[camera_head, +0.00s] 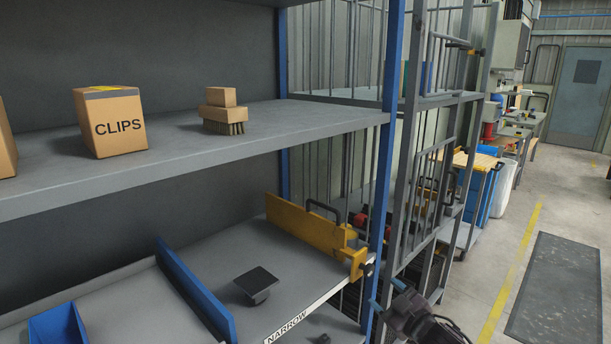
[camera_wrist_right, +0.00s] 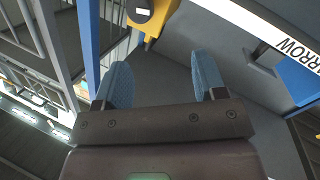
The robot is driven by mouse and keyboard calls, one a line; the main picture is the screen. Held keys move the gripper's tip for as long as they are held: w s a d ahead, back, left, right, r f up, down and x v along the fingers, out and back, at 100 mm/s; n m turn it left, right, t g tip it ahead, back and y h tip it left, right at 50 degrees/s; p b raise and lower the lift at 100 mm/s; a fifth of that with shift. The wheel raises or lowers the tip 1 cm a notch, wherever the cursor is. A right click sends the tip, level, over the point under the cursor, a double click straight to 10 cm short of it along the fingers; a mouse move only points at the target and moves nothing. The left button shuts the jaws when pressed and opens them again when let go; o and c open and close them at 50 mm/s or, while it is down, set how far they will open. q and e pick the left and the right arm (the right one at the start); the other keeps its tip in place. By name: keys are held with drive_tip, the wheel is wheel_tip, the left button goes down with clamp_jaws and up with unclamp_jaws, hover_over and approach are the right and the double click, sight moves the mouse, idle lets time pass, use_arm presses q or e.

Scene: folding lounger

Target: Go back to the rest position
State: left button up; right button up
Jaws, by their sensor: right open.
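My right gripper (camera_head: 387,296) is at the lower right in the head view, just outside the shelf's blue front post. In the right wrist view its two blue fingers (camera_wrist_right: 163,78) stand wide apart with nothing between them. The yellow divider (camera_head: 305,226) stands on the lower shelf, with a dark handle and a yellow clamp at its front end. That yellow end (camera_wrist_right: 152,15) also shows beyond the fingers in the wrist view, apart from them. My left gripper is not in view.
The lower shelf (camera_head: 215,275) holds a blue divider (camera_head: 195,290), a dark block (camera_head: 257,284) and a blue bin (camera_head: 58,326). The upper shelf (camera_head: 270,119) carries a CLIPS box (camera_head: 112,122) and a brush (camera_head: 223,115). A metal rack (camera_head: 410,200) stands beside. The right aisle floor (camera_head: 540,220) is open.

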drive_tip(key=s+d+f+m+g+h, duration=0.1)
drive_tip(key=s+f, duration=0.4)
drive_tip(key=s, duration=0.7)
drive_tip(key=s+d+f+m+g+h, duration=0.1)
drive_tip(key=s+d+f+m+h, duration=0.3)
drive_tip(key=s, duration=0.8)
drive_tip(key=s+d+f+m+g+h, duration=0.2)
drive_tip(key=s+f+m, duration=0.3)
drive_tip(key=s+f, duration=0.3)
drive_tip(key=s+d, duration=0.1)
drive_tip(key=s, duration=0.3)
drive_tip(key=shift+d+h, duration=0.15)
drive_tip(key=shift+h, duration=0.25)
drive_tip(key=shift+f, duration=0.1)
